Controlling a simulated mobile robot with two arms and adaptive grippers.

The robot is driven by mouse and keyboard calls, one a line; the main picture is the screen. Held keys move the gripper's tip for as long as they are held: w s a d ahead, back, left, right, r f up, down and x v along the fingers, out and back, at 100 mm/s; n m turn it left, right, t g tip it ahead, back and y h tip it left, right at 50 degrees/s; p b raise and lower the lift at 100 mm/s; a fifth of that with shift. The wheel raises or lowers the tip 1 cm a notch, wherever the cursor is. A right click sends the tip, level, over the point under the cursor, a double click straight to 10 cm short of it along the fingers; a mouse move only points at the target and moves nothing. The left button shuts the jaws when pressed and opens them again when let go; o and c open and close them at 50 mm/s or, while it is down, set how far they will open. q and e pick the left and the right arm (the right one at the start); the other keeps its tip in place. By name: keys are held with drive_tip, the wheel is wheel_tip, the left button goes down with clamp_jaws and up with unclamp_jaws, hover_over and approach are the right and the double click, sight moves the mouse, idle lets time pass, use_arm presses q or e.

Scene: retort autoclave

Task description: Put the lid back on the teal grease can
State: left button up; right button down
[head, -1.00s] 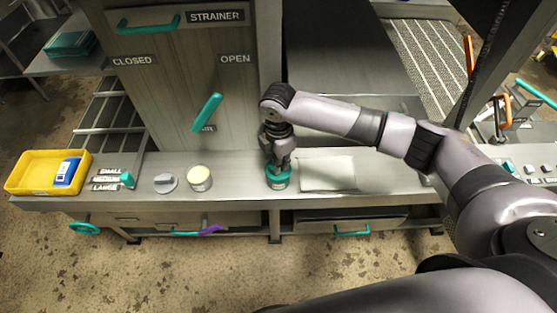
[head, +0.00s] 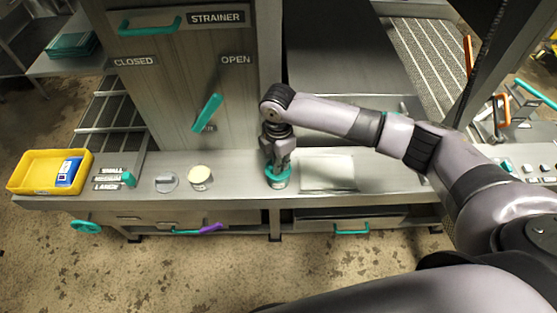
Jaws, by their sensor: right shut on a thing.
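The teal grease can (head: 278,183) stands upright on the steel counter, right of the cream-topped can. My right gripper (head: 278,166) points straight down over it, shut on the lid at the top of the can. The fingers hide most of the lid, and I cannot tell whether it is fully seated or slightly raised. My left gripper is not in view.
A cream-topped can (head: 200,178) and a grey round lid-like piece (head: 166,182) sit to the left on the counter. A yellow tray (head: 40,170) holding a blue box (head: 68,171) is at the far left. A pale flat sheet (head: 327,172) lies right of the can.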

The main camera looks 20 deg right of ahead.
idle(0.4)
drive_tip(key=c, duration=1.6)
unclamp_jaws()
drive_tip(key=shift+o, duration=0.7)
drive_tip(key=o, duration=0.4)
drive_tip(key=shift+r, duration=0.1)
drive_tip(key=shift+r+p, duration=3.45)
drive_tip(key=shift+p, duration=0.4)
drive_tip(key=shift+c, duration=0.3)
